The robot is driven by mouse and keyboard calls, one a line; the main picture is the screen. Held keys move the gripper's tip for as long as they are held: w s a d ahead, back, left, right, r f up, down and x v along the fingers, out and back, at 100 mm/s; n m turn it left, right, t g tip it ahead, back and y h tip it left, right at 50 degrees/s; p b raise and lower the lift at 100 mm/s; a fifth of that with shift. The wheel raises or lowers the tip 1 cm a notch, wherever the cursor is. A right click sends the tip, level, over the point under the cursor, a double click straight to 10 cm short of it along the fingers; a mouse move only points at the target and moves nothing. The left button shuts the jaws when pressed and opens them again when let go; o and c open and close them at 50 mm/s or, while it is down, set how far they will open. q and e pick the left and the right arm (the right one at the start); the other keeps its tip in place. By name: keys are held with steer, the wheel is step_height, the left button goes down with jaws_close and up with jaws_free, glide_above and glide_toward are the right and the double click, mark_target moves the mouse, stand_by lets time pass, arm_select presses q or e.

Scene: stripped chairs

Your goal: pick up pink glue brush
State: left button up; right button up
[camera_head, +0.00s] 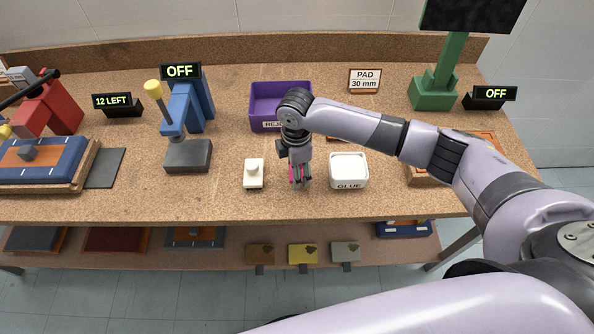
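The pink glue brush (292,174) shows as thin pink strips at the fingers of my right gripper (300,180), near the front middle of the bench. The fingers point down and cover most of the brush. I cannot tell whether they are closed on it or just around it. The white glue tub (348,184), labelled GLUE, stands just right of the gripper. My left gripper is not in view.
A white block with a knob (254,180) stands close left of the gripper. A purple reject bin (263,108) is behind my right arm. A blue press (187,112) stands further left, and a PAD 30 mm sign (364,81) at the back. The bench's front edge (230,208) is near.

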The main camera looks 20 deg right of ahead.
steer(key=c, duration=0.5)
step_height(320, 180, up, 20)
steer(key=shift+r+b, duration=0.1)
steer(key=shift+b, duration=1.05)
